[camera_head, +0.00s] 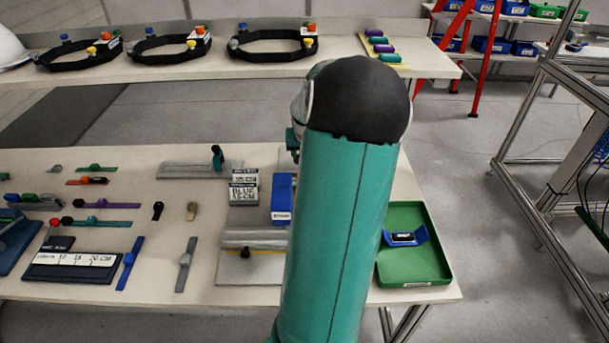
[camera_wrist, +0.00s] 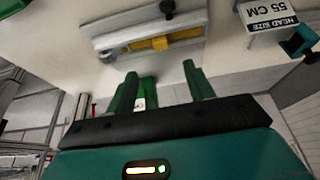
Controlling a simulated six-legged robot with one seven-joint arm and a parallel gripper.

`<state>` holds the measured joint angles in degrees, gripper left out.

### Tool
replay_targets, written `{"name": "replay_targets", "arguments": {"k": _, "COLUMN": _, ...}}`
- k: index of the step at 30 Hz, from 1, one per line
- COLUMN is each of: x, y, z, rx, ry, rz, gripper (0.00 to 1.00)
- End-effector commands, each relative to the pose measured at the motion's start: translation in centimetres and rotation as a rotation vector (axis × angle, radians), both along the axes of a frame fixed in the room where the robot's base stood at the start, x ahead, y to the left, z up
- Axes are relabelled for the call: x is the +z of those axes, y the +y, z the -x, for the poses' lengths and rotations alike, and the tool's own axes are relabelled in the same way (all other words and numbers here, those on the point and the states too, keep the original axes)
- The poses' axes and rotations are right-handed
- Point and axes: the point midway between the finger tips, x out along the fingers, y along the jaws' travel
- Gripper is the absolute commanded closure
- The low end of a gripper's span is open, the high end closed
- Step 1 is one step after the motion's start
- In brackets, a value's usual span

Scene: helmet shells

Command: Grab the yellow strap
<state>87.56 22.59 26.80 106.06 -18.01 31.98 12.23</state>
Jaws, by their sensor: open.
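The yellow strap (camera_wrist: 160,43) shows in the wrist view as a yellow strip with a wider block, lying along a grey fixture (camera_wrist: 112,46) on the table. In the head view, a thin yellow line (camera_head: 268,253) shows on a grey fixture (camera_head: 238,272), partly hidden by my arm. My gripper (camera_wrist: 161,83) is open, with its two green fingers apart and pointing towards the fixture. The strap lies beyond the fingertips, apart from them. A green thing with a white label shows between the fingers; I cannot tell what it is. My arm hides the gripper in the head view.
A head-size sign (camera_wrist: 268,16) stands beside the fixture. A blue block (camera_head: 282,198) stands behind the fixture. A green tray (camera_head: 425,278) holds a blue piece (camera_head: 404,238) at the right. Several straps and small parts lie at the left. Black helmet bands (camera_head: 272,45) sit on the rear table.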

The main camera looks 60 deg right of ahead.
Motion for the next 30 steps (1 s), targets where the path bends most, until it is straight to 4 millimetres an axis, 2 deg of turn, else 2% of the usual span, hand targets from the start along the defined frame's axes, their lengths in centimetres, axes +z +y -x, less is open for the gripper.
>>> {"name": "replay_targets", "arguments": {"k": 1, "x": -1.2, "y": -0.3, "z": -0.3, "rx": 0.001, "ry": 0.001, "rz": -0.005, "gripper": 0.47}}
{"name": "replay_targets", "arguments": {"k": 6, "x": -3.9, "y": -1.4, "z": -0.9, "rx": 0.001, "ry": 0.001, "rz": -0.003, "gripper": 0.47}}
{"name": "replay_targets", "arguments": {"k": 14, "x": -5.8, "y": -2.2, "z": -1.3, "rx": 0.0, "ry": 0.001, "rz": -0.003, "gripper": 0.47}}
{"name": "replay_targets", "arguments": {"k": 21, "x": -9.2, "y": -3.4, "z": -2.0, "rx": 0.001, "ry": 0.002, "rz": -0.003, "gripper": 0.47}}
{"name": "replay_targets", "arguments": {"k": 25, "x": -9.9, "y": -3.7, "z": -2.2, "rx": 0.002, "ry": 0.001, "rz": -0.001, "gripper": 0.47}}
{"name": "replay_targets", "arguments": {"k": 30, "x": -10.0, "y": -3.8, "z": -2.1, "rx": 0.001, "ry": 0.0, "rz": 0.0, "gripper": 0.47}}
